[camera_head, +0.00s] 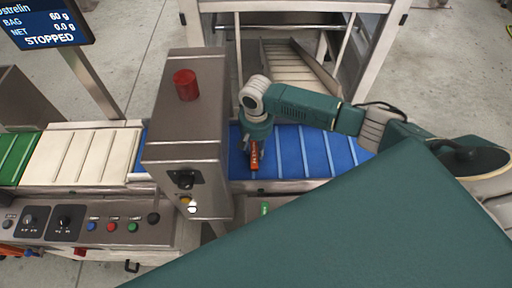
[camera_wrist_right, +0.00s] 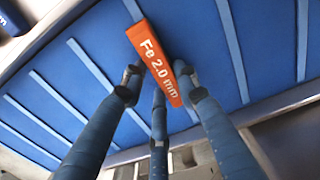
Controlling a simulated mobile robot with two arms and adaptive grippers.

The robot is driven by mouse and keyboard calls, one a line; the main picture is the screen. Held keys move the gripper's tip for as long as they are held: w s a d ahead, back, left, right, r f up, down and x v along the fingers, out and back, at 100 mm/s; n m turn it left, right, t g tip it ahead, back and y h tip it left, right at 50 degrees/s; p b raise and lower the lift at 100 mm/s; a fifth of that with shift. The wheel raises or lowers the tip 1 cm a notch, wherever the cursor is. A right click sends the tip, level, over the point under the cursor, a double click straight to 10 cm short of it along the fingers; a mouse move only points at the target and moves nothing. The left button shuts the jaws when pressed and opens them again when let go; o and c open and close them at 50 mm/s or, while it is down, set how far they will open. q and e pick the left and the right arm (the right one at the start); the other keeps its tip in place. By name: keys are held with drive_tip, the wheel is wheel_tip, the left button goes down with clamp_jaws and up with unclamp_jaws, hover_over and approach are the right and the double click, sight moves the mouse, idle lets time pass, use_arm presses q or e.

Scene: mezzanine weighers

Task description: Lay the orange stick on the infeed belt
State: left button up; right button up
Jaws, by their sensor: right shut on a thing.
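The orange stick (camera_head: 254,156), marked "Fe 2.0 mm", is at the blue infeed belt (camera_head: 318,150). It also shows in the right wrist view (camera_wrist_right: 152,60), with the blue belt (camera_wrist_right: 60,60) behind it. My right gripper (camera_head: 254,140) is over the belt just right of the steel housing, its fingers pointing down. In the right wrist view its fingers (camera_wrist_right: 160,88) close around the stick. I cannot tell whether the stick touches the belt. My left gripper is not in view.
A control panel (camera_head: 90,226) with knobs and buttons stands in front. A display (camera_head: 42,22) reads "STOPPED". A ribbed chute (camera_head: 292,66) lies behind.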

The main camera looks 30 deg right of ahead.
sight(256, 151)
drive_tip(key=o, duration=1.2)
drive_tip(key=shift+f, duration=0.1)
wheel_tip(256, 151, up, 12)
drive_tip(key=shift+r+b, duration=0.15)
drive_tip(key=shift+b, duration=0.75)
